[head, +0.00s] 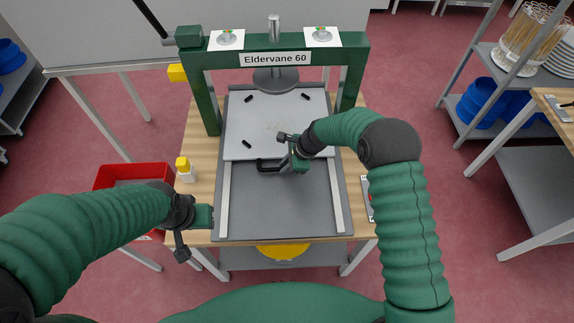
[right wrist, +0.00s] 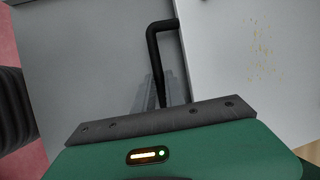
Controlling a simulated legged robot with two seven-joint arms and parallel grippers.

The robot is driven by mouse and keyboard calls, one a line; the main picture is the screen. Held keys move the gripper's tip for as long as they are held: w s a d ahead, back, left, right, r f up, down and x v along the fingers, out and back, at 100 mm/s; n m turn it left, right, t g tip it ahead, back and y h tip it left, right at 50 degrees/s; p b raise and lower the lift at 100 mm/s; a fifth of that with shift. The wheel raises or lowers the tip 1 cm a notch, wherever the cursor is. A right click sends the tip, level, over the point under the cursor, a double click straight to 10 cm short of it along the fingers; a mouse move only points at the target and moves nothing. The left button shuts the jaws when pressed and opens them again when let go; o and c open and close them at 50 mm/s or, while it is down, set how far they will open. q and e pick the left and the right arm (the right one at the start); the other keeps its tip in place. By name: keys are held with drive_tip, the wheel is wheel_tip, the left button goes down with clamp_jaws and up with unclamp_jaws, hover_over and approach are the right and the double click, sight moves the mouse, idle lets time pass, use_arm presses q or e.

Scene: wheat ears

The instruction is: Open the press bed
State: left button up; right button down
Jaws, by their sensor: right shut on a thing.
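The press, labelled Eldervane 60 (head: 275,59), has a green frame (head: 204,95) standing on a wooden table. Its light grey bed (head: 262,108) lies at the back of a darker grey base (head: 280,205) with two pale rails. The bed carries a black handle (head: 262,165) at its front edge; the handle also shows in the right wrist view (right wrist: 152,48). My right gripper (head: 290,165) is shut on the handle, with its fingers (right wrist: 160,92) around the bar. My left gripper (head: 205,217) is beside the base's left front edge, apart from the handle; its jaw state is unclear.
Several small black pieces (head: 248,99) lie on the bed. A small bottle with a yellow cap (head: 184,168) stands left of the base, near a red crate (head: 133,170). Shelves with blue bowls (head: 481,103) stand at the right. The base's front part is clear.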

drive_tip(key=shift+d, duration=0.1)
drive_tip(key=shift+w+d, duration=0.1)
drive_tip(key=shift+d, duration=0.05)
idle(0.6)
